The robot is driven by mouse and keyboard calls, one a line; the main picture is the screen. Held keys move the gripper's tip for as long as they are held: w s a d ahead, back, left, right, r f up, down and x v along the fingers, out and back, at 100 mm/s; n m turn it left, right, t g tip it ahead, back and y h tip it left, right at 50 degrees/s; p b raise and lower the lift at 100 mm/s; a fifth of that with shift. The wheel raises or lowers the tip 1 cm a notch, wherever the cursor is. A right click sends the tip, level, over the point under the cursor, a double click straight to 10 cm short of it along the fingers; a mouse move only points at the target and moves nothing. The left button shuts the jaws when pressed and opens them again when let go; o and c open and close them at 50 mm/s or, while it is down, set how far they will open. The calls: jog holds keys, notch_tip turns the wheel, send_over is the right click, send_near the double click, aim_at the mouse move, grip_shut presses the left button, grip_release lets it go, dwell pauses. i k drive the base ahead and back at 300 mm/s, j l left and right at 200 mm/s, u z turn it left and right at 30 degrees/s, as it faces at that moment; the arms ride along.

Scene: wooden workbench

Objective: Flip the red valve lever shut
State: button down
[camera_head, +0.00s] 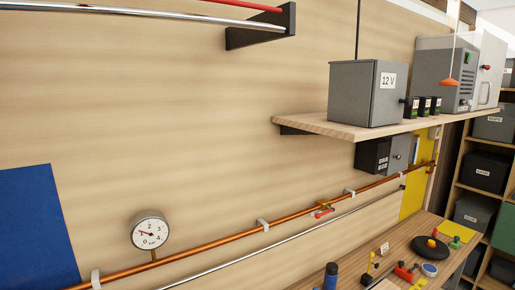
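The red valve lever (322,213) is small and far off in the head view, right of centre. It sits at a brass-coloured valve on the copper pipe (220,242) that runs along the wooden wall. The lever appears to lie roughly along the pipe, but it is too small to tell its exact angle. My gripper is not in view, and nothing is seen touching the lever.
A round gauge (150,233) stands on the pipe at the left. A thin silver pipe (258,262) runs below. A wooden shelf (310,124) with a grey 12 V box (366,93) juts out above. The workbench (393,247) at lower right holds several tools.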

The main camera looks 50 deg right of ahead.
aim_at(318, 215)
jog(key=l+z, duration=0.15)
jog(key=z, duration=0.25)
jog(key=l+z, duration=0.15)
jog(key=z, duration=0.25)
jog(key=l+z, duration=0.15)
jog(key=l, duration=0.35)
jog(key=l+z, duration=0.2)
jog(key=l, duration=0.25)
jog(key=i+l+z, duration=0.15)
jog(key=l, duration=0.3)
jog(key=l+z, duration=0.15)
jog(key=l, duration=0.3)
jog(key=i+l+z, duration=0.15)
jog(key=l, duration=0.3)
jog(key=i+l, duration=0.15)
jog(key=l, duration=0.25)
jog(key=i+l, duration=0.1)
jog(key=l, duration=0.35)
jog(key=i+l, duration=0.15)
jog(key=l, duration=0.25)
jog(key=i+l, duration=0.15)
jog(key=l, duration=0.25)
jog(key=i+l, duration=0.1)
jog(key=l, duration=0.35)
jog(key=z, duration=0.05)
